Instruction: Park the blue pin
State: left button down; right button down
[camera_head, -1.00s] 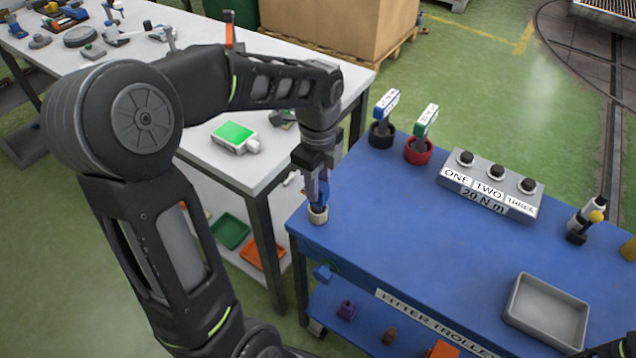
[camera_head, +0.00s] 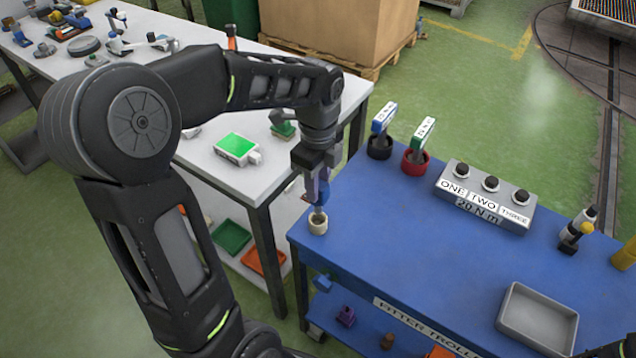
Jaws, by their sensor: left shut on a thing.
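My left gripper (camera_head: 318,178) points down over the near left corner of the blue trolley top. It is shut on the blue pin (camera_head: 322,194), whose upper part is partly hidden between the fingers. A grey shank shows below the blue part and reaches the mouth of a small cream cup (camera_head: 317,224). I cannot tell how deep its tip sits in the cup. A blue-and-white tagged piece (camera_head: 383,118) stands in a black cup (camera_head: 379,149), and a green-and-white one (camera_head: 424,132) stands in a red cup (camera_head: 416,163). My right gripper is not in view.
The trolley's middle is clear. A white table (camera_head: 205,160) with a green-topped device (camera_head: 237,148) stands at left.

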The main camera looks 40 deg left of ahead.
pick_arm(q)
jog(key=shift+r+p, duration=0.55)
jog(key=shift+r, duration=0.35)
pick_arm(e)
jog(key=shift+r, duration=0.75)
